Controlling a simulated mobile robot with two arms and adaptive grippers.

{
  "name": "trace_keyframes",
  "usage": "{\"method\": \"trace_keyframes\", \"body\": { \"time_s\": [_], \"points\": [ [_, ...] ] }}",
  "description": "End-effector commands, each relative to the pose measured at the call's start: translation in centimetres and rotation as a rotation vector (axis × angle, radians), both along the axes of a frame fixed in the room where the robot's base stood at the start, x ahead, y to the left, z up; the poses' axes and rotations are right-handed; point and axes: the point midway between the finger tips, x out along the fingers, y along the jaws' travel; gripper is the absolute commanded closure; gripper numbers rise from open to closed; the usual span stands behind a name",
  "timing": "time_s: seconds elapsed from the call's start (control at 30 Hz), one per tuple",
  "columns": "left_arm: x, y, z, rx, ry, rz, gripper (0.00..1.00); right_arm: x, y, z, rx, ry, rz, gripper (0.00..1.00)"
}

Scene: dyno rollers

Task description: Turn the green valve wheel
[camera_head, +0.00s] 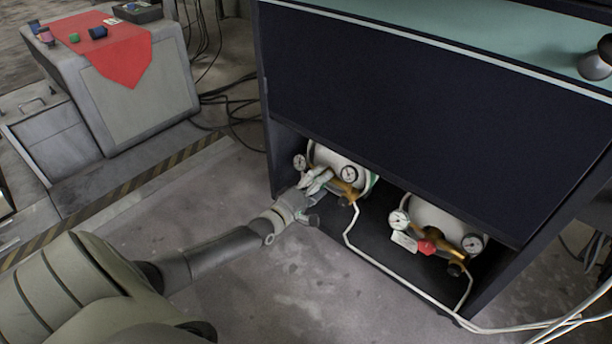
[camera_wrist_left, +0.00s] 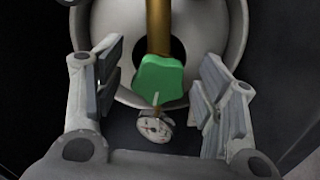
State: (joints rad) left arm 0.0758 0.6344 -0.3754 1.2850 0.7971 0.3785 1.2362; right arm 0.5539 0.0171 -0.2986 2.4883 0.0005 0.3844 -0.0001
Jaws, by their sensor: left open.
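The green valve wheel (camera_wrist_left: 162,80) sits on a brass stem in front of a pale tank (camera_wrist_left: 215,30) in the left wrist view. My left gripper (camera_wrist_left: 160,92) is open, with one finger on each side of the wheel and a gap to it on both sides. In the head view my left gripper (camera_head: 322,180) reaches into the low cabinet opening at the left tank's (camera_head: 340,160) brass fitting. The green wheel is mostly hidden there behind the gripper. A small gauge (camera_wrist_left: 153,128) hangs just below the wheel in the wrist view. My right gripper does not show.
A second tank (camera_head: 440,222) with a red valve wheel (camera_head: 427,247), gauges and a paper tag stands to the right. The dark cabinet (camera_head: 430,110) overhangs both tanks. A white hose (camera_head: 362,250) runs along the front. The floor before it is clear.

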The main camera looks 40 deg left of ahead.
Motion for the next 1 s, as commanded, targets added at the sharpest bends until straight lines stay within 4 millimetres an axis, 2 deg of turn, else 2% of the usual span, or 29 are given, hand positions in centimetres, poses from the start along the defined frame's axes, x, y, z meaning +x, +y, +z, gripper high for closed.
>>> {"method": "trace_keyframes", "body": {
  "time_s": [0.6, 0.8, 1.0],
  "points": [
    [-9.2, 0.8, -0.1, 0.001, 0.003, 0.001, 0.37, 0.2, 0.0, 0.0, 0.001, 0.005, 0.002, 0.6],
    [-11.0, 0.9, -0.1, 0.001, 0.002, 0.0, 0.37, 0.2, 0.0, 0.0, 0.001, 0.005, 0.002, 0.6],
    [-11.4, 1.0, 0.0, 0.001, 0.001, 0.001, 0.37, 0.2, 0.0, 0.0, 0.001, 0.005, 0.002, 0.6]
  ]
}}
